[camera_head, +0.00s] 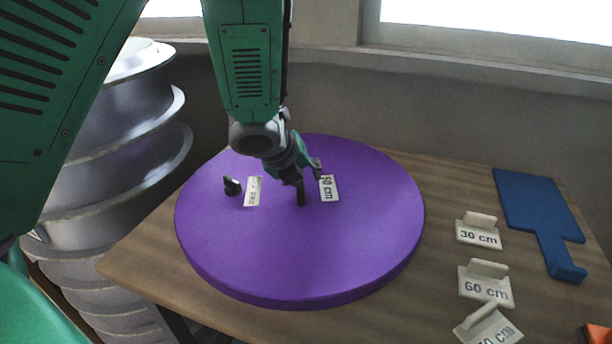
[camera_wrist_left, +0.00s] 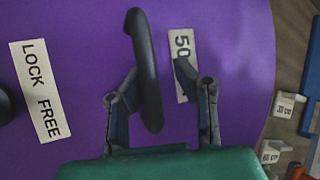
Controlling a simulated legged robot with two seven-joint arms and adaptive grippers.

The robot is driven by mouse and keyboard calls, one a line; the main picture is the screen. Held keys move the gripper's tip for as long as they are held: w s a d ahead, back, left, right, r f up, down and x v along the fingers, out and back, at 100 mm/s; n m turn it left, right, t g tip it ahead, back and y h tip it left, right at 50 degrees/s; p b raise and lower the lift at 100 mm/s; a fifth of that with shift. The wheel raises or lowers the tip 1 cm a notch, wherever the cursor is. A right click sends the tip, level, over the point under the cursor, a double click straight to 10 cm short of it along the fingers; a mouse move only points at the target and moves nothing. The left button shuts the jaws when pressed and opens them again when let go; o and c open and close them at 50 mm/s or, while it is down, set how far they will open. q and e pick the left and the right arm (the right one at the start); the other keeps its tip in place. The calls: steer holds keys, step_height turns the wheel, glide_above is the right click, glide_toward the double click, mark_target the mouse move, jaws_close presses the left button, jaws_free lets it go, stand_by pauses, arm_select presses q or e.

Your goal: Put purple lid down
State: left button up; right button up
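The purple lid (camera_head: 300,255) is a large round disc that appears to lie flat on the wooden table. It fills most of the left wrist view (camera_wrist_left: 85,50). A black curved handle (camera_wrist_left: 147,70) stands up from it, with a small black knob (camera_head: 232,186) to the left. Labels "LOCK FREE" (camera_wrist_left: 40,90) and "50 cm" (camera_head: 329,188) are on its top. My left gripper (camera_head: 306,174) is over the lid at the handle. Its fingers (camera_wrist_left: 158,92) are apart, one on each side of the handle, with visible gaps. My right gripper is not seen.
On the table's (camera_head: 435,275) right are label stands "30 cm" (camera_head: 478,238), "60 cm" (camera_head: 485,291) and a third (camera_head: 488,328), a blue paddle-shaped board (camera_head: 535,205) and an orange item (camera_head: 597,334). Grey stacked moulds (camera_head: 125,130) stand left. A wall and window sill are behind.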

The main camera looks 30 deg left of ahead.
arm_select(q)
steer(key=shift+s+a+r, duration=0.2)
steer(key=shift+a+r, duration=0.05)
steer(key=shift+r, duration=0.1)
steer(key=p+v, duration=0.2)
steer(key=v, duration=0.9)
steer(key=shift+a, duration=0.1)
steer(key=shift+s, duration=0.1)
